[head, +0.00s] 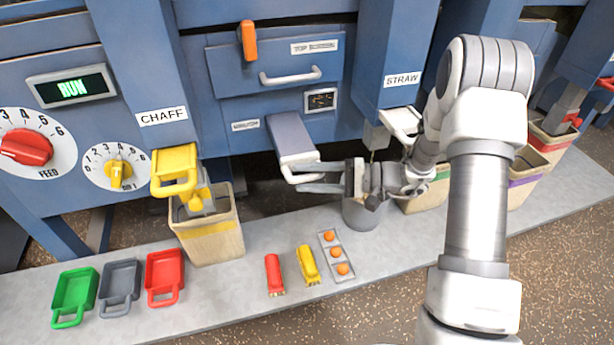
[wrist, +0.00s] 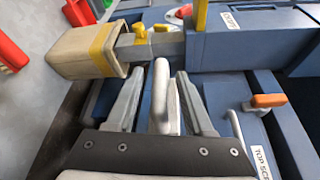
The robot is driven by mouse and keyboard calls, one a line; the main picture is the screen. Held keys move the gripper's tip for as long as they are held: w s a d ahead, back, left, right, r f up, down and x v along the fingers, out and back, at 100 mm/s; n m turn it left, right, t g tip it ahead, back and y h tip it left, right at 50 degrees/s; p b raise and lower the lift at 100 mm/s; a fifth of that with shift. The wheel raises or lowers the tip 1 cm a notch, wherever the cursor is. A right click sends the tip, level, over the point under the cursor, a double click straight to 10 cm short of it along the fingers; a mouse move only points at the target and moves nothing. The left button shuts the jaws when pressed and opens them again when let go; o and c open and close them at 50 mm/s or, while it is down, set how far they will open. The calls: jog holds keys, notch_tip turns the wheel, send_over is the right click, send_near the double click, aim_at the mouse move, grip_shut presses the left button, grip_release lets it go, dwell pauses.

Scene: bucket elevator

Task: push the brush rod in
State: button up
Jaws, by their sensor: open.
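No label that I can read names the brush rod. A grey bar (head: 291,134) sticks out from the blue machine front, below the drawer. A white handle (head: 303,172) is at its near end. My gripper (head: 305,178) is at this handle, reaching in from the right. In the wrist view the white handle (wrist: 161,98) stands between the two spread fingers of my gripper (wrist: 160,78). There are visible gaps beside it, so it is not clamped. Whether the palm touches the handle cannot be told.
A yellow-handled chute (head: 175,170) and a tan bucket (head: 212,240) stand left of my gripper. A grey round bucket (head: 362,216) is below my wrist. Scoops, including a red one (head: 164,277), and small tools lie on the ledge (head: 215,290). An orange lever (head: 249,40) is above.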

jog(key=s+d+r+p, duration=0.1)
jog(key=d+p, duration=0.1)
jog(key=d, duration=1.5)
jog(key=shift+s+r, duration=0.3)
jog(key=shift+s, duration=0.1)
notch_tip(320, 180, down, 5)
jog(key=w+a+m+g+y+b, duration=0.1)
jog(key=a+m+y+b, duration=0.15)
jog(key=m, duration=2.45)
jog(key=shift+y, duration=0.45)
jog(key=b+x, duration=0.2)
jog(key=x, duration=1.3)
jog(key=shift+a+r+b, duration=0.1)
jog(key=shift+a+b, duration=0.15)
jog(key=shift+b, duration=0.15)
